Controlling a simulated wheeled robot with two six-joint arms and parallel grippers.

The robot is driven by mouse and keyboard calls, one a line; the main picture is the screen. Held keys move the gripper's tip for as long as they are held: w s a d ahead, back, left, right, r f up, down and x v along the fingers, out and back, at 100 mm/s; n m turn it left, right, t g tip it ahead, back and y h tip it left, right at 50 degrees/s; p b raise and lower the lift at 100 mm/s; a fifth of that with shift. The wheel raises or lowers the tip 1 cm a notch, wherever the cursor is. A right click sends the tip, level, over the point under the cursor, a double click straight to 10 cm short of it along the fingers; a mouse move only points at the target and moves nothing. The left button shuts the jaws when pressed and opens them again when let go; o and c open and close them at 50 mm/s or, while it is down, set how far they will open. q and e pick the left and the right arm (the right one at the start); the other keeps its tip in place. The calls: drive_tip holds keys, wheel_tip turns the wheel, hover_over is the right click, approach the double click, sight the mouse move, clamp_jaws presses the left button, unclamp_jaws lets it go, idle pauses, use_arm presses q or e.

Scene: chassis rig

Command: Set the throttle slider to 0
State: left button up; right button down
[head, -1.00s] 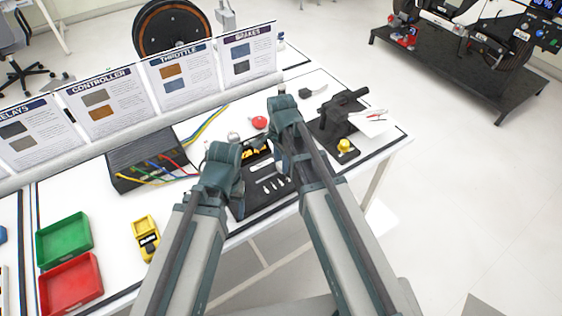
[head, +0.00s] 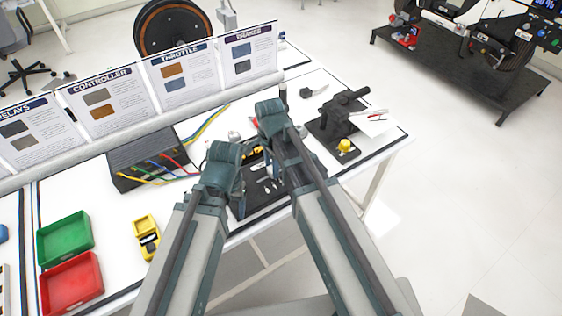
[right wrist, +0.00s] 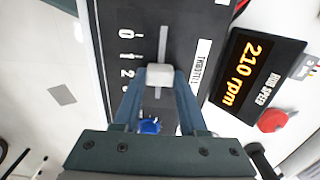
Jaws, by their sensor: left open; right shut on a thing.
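The throttle slider's white knob (right wrist: 160,74) sits in a vertical slot on the black control panel (right wrist: 195,22) in the right wrist view. The knob is below the 0 mark, around the 1 and 2 marks; the exact setting is hard to tell. My right gripper (right wrist: 158,78) is shut on the knob, one finger on each side. In the head view the same panel (head: 262,197) lies on the table, partly hidden by my arms. My left gripper (head: 236,185) is open at the panel's left side, its fingertips mostly hidden.
A controller box (head: 148,160) with coloured cables stands left of the panel, and a black fixture (head: 340,112) stands right. Red (head: 72,284) and green (head: 64,240) trays lie far left.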

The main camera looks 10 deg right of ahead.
sight(259, 181)
drive_tip(key=a, duration=0.1)
drive_tip(key=s+a, duration=0.1)
drive_tip(key=a, duration=0.2)
drive_tip(key=shift+s+a, duration=0.2)
drive_tip(key=shift+s, duration=0.2)
drive_tip(key=shift+c, duration=2.2)
unclamp_jaws()
use_arm(q)
drive_tip(key=shift+r, duration=0.1)
use_arm(e)
drive_tip(key=shift+r, duration=0.15)
use_arm(q)
wheel_tip(259, 181, up, 14)
drive_tip(key=p, duration=1.4)
drive_tip(key=shift+f, duration=0.2)
use_arm(e)
wheel_tip(259, 181, up, 14)
drive_tip(key=shift+f, duration=0.2)
